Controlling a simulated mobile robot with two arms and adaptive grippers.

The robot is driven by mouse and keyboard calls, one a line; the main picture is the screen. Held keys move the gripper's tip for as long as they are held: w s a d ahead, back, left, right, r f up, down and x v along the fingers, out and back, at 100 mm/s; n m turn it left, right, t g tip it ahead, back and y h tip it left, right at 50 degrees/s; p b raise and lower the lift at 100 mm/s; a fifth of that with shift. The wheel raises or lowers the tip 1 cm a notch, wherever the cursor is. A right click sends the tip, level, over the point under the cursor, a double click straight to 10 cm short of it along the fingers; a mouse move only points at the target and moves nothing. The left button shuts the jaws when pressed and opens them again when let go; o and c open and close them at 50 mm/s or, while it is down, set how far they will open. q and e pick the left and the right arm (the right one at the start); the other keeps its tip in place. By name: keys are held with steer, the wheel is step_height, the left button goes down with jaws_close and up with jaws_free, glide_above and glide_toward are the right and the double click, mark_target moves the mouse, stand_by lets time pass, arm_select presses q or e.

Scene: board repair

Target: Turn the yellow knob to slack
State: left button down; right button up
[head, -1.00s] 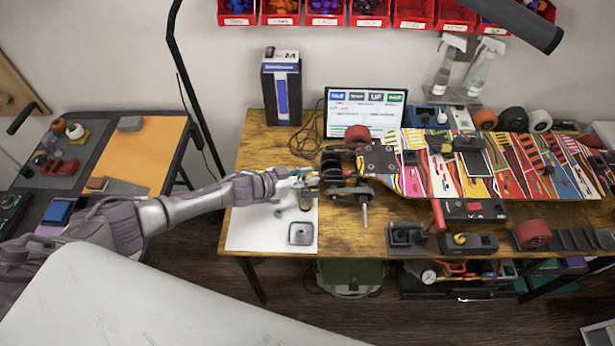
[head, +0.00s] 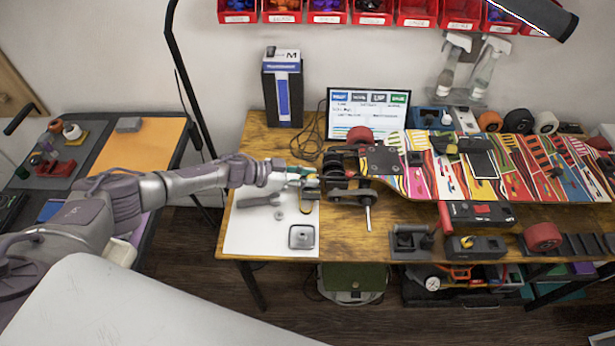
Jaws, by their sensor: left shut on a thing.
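My left gripper (head: 303,177) reaches in from the left at the left end of the skateboard. Its fingers are shut on a small yellow piece (head: 312,182), which looks like the yellow knob. The piece is mostly hidden by the fingers, and its setting cannot be read. It sits beside the dark wheel-and-belt assembly (head: 346,180) under the nose of the colourful skateboard (head: 495,170). My right gripper is not in view.
A white mat (head: 245,232) below my left gripper holds a grey wrench (head: 258,201), a small ring (head: 279,215) and a square grey part (head: 301,237). A monitor (head: 366,113) and a box (head: 283,90) stand behind. A rod (head: 368,217) projects toward the front.

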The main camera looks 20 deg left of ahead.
arm_select(q)
steer(key=c, duration=0.9)
jaws_free()
steer(key=shift+s+a+r, duration=0.1)
steer(key=shift+a, duration=0.1)
steer(key=v, duration=1.1)
steer(key=shift+s+a+r, duration=0.15)
steer(key=shift+a+r, duration=0.05)
